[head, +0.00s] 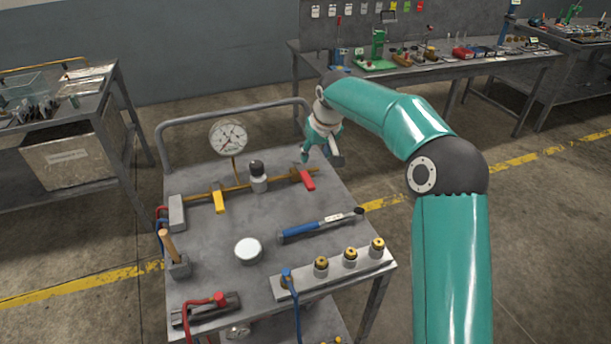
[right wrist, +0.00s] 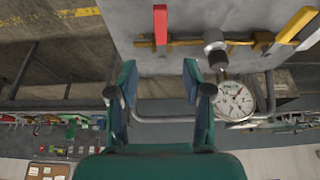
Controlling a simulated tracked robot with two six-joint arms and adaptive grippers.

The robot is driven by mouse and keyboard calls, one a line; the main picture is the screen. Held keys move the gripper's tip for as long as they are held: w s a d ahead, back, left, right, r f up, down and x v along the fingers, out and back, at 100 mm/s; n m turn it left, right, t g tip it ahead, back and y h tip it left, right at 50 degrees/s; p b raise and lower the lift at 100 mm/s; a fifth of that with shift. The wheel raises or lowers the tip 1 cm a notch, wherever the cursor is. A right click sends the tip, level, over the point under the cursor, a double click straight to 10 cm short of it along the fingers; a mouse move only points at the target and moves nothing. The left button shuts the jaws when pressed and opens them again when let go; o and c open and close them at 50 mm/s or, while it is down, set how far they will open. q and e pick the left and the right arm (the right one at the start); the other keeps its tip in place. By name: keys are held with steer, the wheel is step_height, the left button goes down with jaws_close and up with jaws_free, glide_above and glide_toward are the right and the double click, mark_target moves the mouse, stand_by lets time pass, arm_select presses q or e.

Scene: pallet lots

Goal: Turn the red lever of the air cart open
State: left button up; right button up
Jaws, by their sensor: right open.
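The red lever (head: 308,180) sits at the right end of a brass pipe (head: 240,190) on the air cart (head: 215,265). Its handle lies across the pipe and points to the front of the cart. In the right wrist view the red lever (right wrist: 160,24) stands above the gap between the fingers, also across the pipe. My right gripper (head: 321,158) is just behind the lever at the cart's back right edge, apart from it. Its two fingers (right wrist: 160,82) are spread with nothing between them. My left gripper is not in view.
A tubular handle (head: 205,115) runs along the cart's back edge.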

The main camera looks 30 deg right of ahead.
mark_target(307, 179)
steer(key=p+x, duration=0.2)
steer(key=x, duration=1.2)
steer(key=shift+a, duration=0.15)
jaws_close()
